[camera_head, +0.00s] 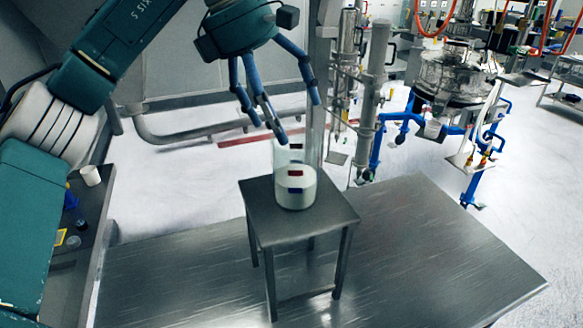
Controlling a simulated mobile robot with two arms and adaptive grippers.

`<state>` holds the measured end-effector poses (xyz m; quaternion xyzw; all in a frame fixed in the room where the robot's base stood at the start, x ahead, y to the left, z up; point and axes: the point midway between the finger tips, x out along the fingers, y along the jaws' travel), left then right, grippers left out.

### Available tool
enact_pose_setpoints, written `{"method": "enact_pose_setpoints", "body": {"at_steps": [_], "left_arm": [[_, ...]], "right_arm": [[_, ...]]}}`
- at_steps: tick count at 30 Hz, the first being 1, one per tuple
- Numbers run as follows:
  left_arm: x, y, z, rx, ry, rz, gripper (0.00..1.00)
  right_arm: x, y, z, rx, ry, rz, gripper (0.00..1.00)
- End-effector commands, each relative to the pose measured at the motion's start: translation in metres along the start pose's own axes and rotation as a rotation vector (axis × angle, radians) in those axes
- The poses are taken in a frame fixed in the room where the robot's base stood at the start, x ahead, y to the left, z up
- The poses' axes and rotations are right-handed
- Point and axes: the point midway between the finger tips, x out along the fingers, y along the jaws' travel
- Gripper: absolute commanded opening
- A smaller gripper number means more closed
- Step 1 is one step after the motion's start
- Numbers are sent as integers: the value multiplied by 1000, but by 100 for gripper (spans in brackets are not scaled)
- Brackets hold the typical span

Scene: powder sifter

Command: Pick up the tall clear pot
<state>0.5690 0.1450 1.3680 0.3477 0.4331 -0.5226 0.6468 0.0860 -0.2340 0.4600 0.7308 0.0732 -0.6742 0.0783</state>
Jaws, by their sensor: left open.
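The tall clear pot (295,188) stands upright on a small metal stool (256,220). It holds white powder in its lower part and has small dark red and blue marks on its wall. Its clear upper part is hard to make out against the background. My left gripper (281,120) comes down from above with its blue fingers spread. The fingertips are at or just above the pot's top, and one overlaps its upper rim in the picture. I cannot tell whether they touch. My right gripper is not in view.
The stool stands on a wide metal platform (430,260) with bare room on its right. A side table (62,270) at the left holds a white cup (90,176) and small items. Steel pipework (372,90) and a blue-framed machine (455,80) stand behind.

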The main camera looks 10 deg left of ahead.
Motion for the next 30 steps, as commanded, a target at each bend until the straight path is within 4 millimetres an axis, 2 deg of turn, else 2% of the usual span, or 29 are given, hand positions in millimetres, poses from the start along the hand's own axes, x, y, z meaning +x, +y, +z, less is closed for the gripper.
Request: {"method": "enact_pose_setpoints", "body": {"at_steps": [8,12,21,30], "left_arm": [[34,4,1,0,1,-5,92],[52,5,0,0,0,-1,92],[58,5,0,0,-2,1,90],[57,5,0,0,-1,1,30]], "right_arm": [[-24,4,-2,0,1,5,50],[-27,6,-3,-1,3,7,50],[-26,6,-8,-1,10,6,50],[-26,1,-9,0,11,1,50]]}}
